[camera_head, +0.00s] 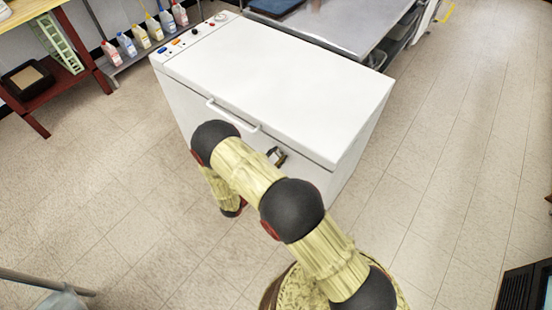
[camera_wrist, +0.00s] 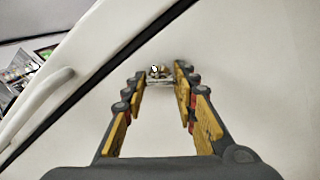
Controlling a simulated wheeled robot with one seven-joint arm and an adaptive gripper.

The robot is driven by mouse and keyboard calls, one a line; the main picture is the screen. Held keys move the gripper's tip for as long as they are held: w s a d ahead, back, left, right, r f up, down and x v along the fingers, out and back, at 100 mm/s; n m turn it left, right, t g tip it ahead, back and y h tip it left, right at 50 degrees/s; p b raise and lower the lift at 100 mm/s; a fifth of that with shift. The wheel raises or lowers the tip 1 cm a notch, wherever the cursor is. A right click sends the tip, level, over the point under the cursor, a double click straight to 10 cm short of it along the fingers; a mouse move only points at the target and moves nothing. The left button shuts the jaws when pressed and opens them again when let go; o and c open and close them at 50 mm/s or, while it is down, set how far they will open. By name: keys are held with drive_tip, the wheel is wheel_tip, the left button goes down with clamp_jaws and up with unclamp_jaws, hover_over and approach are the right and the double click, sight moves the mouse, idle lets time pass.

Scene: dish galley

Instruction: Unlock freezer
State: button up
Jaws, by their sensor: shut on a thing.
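The freezer (camera_head: 280,75) is a white chest with its lid shut. Its front face and white bar handle also show in the wrist view, the handle (camera_wrist: 38,105) at the left. My gripper (camera_wrist: 165,82) faces the front face, below the dark lid seam. Its fingertips are at a small metallic lock (camera_wrist: 158,71) with a pale round spot, and I am shut on it. The lock's details are too small to tell. In the head view only the dark and tan tips of my gripper (camera_head: 277,156) show past my arm, right of the handle; the rest is hidden.
Controls (camera_head: 182,41) sit at the lid's far left corner. Several bottles (camera_head: 143,36) stand on a low shelf behind left, beside a red-brown table (camera_head: 68,88). A metal counter (camera_head: 345,25) stands behind the freezer.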

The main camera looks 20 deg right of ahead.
drive_tip(key=m+b, duration=0.5)
drive_tip(key=m, duration=0.5)
drive_tip(key=shift+f+m, duration=0.1)
drive_tip(key=shift+m, duration=0.2)
drive_tip(key=shift+m+b, duration=0.3)
drive_tip(key=o, duration=1.2)
drive_tip(key=shift+c, duration=0.2)
drive_tip(key=v, duration=1.2)
